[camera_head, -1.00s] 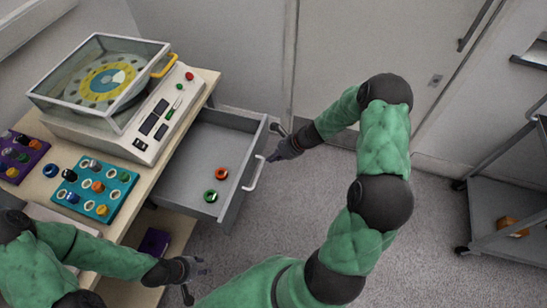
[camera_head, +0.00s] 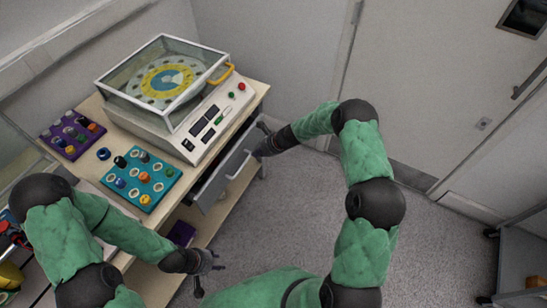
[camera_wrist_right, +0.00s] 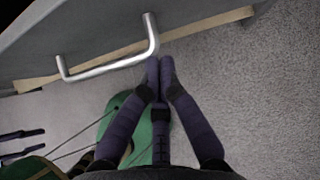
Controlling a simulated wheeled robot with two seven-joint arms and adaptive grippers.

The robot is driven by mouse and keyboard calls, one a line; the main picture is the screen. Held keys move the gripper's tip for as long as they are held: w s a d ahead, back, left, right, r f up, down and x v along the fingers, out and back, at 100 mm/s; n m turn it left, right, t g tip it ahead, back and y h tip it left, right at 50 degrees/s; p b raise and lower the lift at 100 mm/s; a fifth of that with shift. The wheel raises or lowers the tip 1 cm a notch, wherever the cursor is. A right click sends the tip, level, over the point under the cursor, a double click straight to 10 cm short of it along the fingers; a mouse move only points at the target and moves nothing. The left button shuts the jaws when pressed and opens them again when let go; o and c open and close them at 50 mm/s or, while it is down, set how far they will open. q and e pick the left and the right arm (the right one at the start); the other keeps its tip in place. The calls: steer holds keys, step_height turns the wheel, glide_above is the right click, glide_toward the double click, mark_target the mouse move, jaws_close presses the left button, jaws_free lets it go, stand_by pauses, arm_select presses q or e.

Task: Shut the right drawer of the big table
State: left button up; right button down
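My right gripper (camera_head: 262,146) is at the handle's far end, near the drawer front. In the right wrist view its fingers (camera_wrist_right: 160,66) are together, with nothing between them, right beside the handle's end; I cannot tell if they touch it. My left gripper (camera_head: 207,275) is open and empty, near the table's lower shelf.
On the table stand a glass-lidded device (camera_head: 165,80) with a yellow handle, a teal tray (camera_head: 157,184) and a purple tray (camera_head: 75,152) with coloured pieces. A grey cart (camera_head: 517,262) is at the far right. The floor right of the drawer is clear.

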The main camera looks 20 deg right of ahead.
mark_target(245, 147)
steer(key=shift+w+a+p, duration=0.4)
steer(key=shift+w+a, duration=0.6)
steer(key=shift+w, duration=0.2)
steer(key=shift+w+a+p, duration=0.4)
steer(key=shift+w+a, duration=0.6)
steer(key=shift+w, duration=0.15)
steer(key=shift+d, duration=0.1)
steer(key=shift+s+d+r, duration=0.1)
steer(key=shift+s+d, duration=0.05)
steer(key=shift+d, duration=0.1)
steer(key=shift+s+d+r+p, duration=0.2)
steer(key=shift+s+d, duration=0.25)
steer(key=shift+d, duration=0.15)
steer(key=shift+s+d+r+p, duration=0.1)
steer(key=shift+s+d+r, duration=0.05)
steer(key=shift+s+d, duration=0.35)
steer(key=p+v, duration=0.2)
steer(key=v, duration=0.8)
steer(key=shift+p, duration=0.3)
steer(key=shift+s+d, duration=0.1)
